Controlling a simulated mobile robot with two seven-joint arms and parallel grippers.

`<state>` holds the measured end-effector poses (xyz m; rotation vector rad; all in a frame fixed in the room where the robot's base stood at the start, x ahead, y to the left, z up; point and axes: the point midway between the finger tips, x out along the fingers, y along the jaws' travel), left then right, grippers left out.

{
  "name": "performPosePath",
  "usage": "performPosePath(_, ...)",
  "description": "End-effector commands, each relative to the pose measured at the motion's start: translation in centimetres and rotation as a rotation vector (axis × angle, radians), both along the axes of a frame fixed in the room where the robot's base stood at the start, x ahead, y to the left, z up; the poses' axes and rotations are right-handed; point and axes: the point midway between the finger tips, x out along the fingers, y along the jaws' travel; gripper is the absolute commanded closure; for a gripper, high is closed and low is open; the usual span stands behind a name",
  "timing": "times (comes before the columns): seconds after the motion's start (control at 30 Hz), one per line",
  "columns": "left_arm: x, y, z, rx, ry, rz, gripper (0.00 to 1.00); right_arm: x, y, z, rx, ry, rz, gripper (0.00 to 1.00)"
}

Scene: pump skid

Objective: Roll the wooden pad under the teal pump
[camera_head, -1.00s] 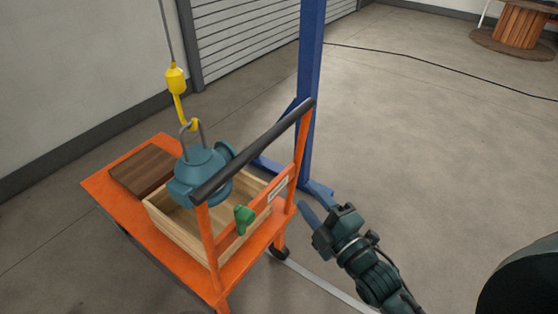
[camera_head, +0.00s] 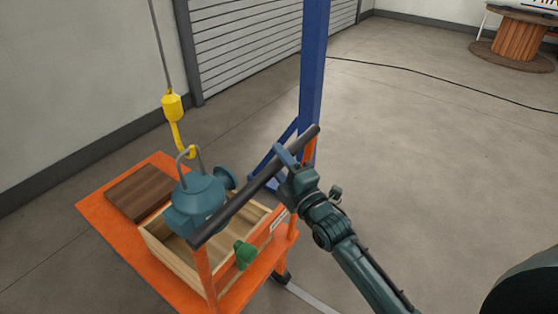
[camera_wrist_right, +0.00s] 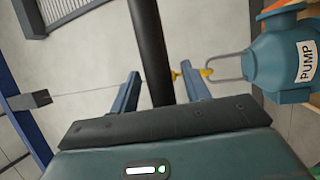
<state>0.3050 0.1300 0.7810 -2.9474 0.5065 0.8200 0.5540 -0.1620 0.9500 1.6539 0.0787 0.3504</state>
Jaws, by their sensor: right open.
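The teal pump (camera_head: 200,197) hangs by its lifting loop from a yellow hook (camera_head: 173,110), above or partly in a light wooden crate (camera_head: 178,262); I cannot tell which. The flat dark brown wooden pad (camera_head: 140,191) lies on the orange cart's deck (camera_head: 100,213), beyond the crate and left of the pump. My right gripper (camera_head: 283,160) is at the far end of the cart's black push bar (camera_head: 240,203). In the right wrist view, the open fingers (camera_wrist_right: 161,85) stand on either side of the bar (camera_wrist_right: 151,50), with gaps visible. My left gripper is out of view.
A green part (camera_head: 246,254) sits by the crate's near side. A blue post (camera_head: 312,75) rises just behind the cart. A wooden cable reel (camera_head: 520,42) stands far right, and a cable (camera_head: 450,77) crosses the floor.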

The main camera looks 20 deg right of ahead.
Motion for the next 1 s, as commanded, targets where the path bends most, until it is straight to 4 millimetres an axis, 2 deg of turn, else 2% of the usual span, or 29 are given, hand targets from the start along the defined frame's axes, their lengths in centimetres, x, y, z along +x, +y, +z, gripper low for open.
performPosePath(0.3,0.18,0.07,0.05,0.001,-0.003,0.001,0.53,0.26,0.09,0.02,0.001,0.001,0.000,0.53)
performPosePath(0.87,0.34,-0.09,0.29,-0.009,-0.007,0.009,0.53,0.23,0.07,0.01,0.001,0.001,0.000,0.99)
performPosePath(1.0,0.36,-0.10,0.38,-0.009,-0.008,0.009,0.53,0.22,0.06,0.00,0.001,0.001,0.000,1.00)
